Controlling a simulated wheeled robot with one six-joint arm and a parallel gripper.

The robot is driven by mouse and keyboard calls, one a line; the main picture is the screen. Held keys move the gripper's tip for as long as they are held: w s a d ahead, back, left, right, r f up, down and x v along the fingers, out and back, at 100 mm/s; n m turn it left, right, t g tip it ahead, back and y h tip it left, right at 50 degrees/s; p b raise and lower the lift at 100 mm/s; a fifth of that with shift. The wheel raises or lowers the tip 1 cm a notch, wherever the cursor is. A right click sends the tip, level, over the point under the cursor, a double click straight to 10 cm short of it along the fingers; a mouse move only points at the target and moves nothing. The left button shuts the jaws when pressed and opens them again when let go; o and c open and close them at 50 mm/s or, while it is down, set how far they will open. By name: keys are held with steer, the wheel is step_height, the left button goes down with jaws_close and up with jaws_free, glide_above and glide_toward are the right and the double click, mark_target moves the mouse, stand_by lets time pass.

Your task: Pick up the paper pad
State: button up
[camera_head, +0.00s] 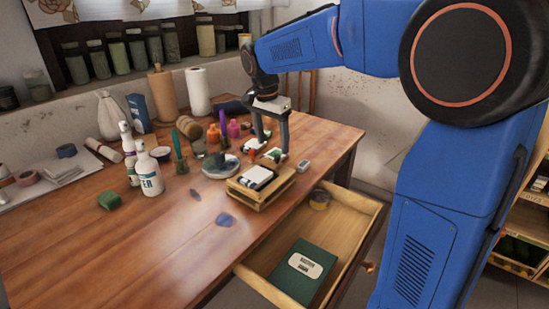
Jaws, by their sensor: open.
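A small white pad (257,175) with a dark edge, which looks like the paper pad, lies on a low wooden stand (275,188) near the table's right front edge. My gripper (274,152) points down just behind the stand, with its fingers spread. A small white and green item (273,155) shows between or behind the fingertips; I cannot tell whether they touch it. The pad is in front of the fingers, apart from them.
An open drawer (347,226) holds a green book (300,270) and a tape roll. The table's front left is clear.

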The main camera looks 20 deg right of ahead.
mark_target(274, 149)
steer(key=shift+d+f, duration=0.15)
steer(key=shift+f, duration=0.85)
steer(key=shift+d+f, duration=0.1)
steer(key=shift+f, duration=0.85)
steer(key=shift+c, duration=0.3)
steer(key=c, duration=1.1)
steer(key=shift+r, duration=0.15)
